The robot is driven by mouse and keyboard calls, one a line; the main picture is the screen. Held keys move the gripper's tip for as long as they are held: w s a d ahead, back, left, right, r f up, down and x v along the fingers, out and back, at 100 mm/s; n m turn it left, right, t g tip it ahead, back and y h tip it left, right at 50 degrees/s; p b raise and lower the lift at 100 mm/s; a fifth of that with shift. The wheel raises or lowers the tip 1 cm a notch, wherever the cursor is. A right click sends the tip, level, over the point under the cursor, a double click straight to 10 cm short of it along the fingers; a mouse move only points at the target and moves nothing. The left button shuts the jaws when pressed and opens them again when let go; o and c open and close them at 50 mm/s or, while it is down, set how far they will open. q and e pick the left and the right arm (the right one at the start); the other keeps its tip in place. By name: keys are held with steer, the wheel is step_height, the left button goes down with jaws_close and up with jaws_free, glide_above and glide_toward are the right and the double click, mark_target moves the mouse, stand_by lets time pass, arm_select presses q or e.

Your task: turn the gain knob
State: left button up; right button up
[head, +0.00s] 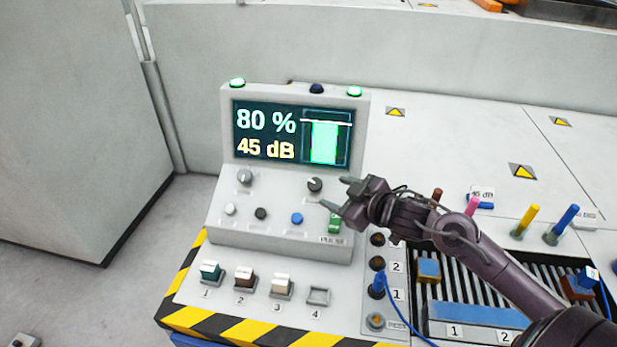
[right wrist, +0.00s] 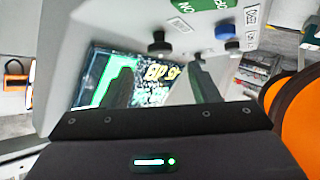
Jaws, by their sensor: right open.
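A console (head: 290,215) with a lit screen (head: 292,134) reading 80 % and 45 dB stands on the bench. Below the screen are a black knob (head: 314,185) on the right and a grey knob (head: 244,177) on the left; I cannot read which is labelled gain. My right gripper (head: 337,192) is open and empty, its fingers pointing at the black knob from the right, seemingly just short of it. In the right wrist view the fingers (right wrist: 162,85) are spread, with a black knob (right wrist: 160,44) beyond them. My left gripper is out of view.
Colored blocks stand in front of the console. A blue cable plug (head: 378,284) and a ribbed tray (head: 474,268) lie by my right arm.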

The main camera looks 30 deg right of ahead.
mark_target(317, 186)
steer(key=x, duration=0.3)
steer(key=shift+r, duration=0.1)
steer(key=x, duration=0.2)
steer(key=shift+w, duration=0.25)
steer(key=shift+w+a+f, duration=0.1)
steer(key=shift+w+f, duration=0.2)
steer(key=shift+w, duration=0.15)
steer(key=shift+w+f, duration=0.1)
steer(key=shift+c, duration=1.3)
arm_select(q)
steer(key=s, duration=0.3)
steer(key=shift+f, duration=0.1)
arm_select(e)
steer(key=shift+a, duration=0.1)
steer(key=c, duration=0.7)
